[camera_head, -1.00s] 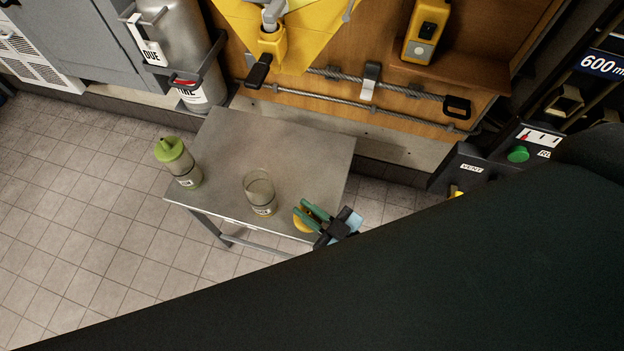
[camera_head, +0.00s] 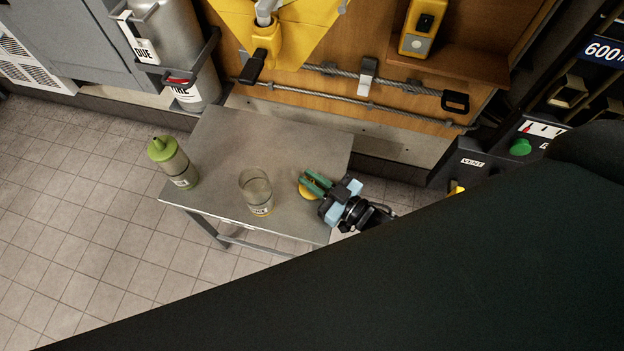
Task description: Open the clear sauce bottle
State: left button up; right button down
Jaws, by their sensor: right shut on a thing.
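A green bottle (camera_head: 174,164) with a green spouted cap stands at the table's left edge. My right gripper (camera_head: 312,186) has green fingers and is shut on a small round yellow thing (camera_head: 308,191), which looks like a cap. It is to the right of the clear bottle, apart from it, near the table's right side. I cannot tell whether the yellow thing touches the table. My left gripper is not in view.
A yellow fixture (camera_head: 266,38) and a metal rail (camera_head: 350,108) are on the wooden wall behind. A grey cylinder (camera_head: 178,50) stands at the back left. My own dark arm covers the lower right. The table's back half is clear.

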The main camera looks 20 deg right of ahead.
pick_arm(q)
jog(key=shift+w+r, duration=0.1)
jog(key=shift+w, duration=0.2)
pick_arm(e)
jog(key=shift+f, duration=0.15)
jog(key=shift+f, duration=0.1)
jog(key=c, duration=1.5)
grip_release()
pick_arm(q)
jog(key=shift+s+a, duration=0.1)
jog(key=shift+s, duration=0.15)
pick_arm(e)
jog(key=shift+o, duration=0.2)
jog(key=shift+r, duration=0.3)
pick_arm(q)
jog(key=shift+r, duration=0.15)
pick_arm(e)
jog(key=v, duration=1.2)
